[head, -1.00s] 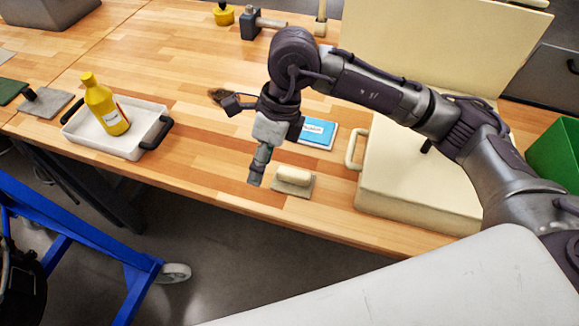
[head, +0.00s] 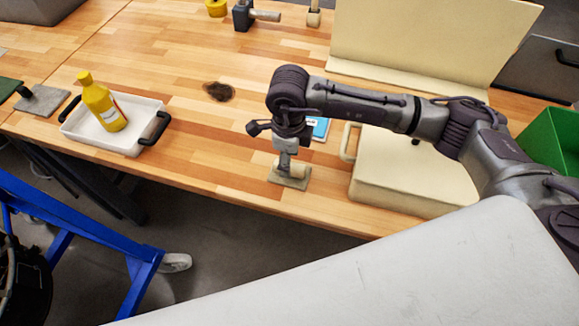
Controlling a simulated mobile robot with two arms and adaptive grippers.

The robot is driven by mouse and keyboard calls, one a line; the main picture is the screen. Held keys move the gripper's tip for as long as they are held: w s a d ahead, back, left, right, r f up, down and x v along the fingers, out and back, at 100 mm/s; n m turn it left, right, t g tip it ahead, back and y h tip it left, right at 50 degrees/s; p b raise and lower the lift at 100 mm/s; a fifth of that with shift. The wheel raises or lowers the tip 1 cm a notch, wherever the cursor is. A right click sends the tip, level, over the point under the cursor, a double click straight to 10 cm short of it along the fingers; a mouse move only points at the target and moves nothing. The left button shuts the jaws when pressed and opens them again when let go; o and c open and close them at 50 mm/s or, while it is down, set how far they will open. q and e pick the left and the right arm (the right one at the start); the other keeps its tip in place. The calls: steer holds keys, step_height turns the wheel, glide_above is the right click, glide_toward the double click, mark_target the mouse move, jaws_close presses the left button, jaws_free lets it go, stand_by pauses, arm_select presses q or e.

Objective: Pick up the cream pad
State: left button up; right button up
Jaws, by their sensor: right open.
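The cream pad (head: 299,170) is a small rounded cream block lying on a flat grey-beige square (head: 290,182) near the front edge of the wooden bench. My right gripper (head: 284,170) points down over the pad's left part and hides some of it. Its jaws are open, seen edge-on; whether they touch the pad I cannot tell. My left gripper is out of view.
A blue-and-white card (head: 320,128) lies behind my gripper. A white tray (head: 85,135) with a yellow bottle (head: 102,105) is at left. A dark brown patch (head: 219,91) lies on the bench behind.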

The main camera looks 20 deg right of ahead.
step_height(320, 180, down, 3)
steer(key=shift+d+f+p, duration=0.1)
steer(key=shift+p, duration=0.4)
steer(key=shift+f, duration=0.15)
steer(key=shift+w, duration=0.1)
jaws_close()
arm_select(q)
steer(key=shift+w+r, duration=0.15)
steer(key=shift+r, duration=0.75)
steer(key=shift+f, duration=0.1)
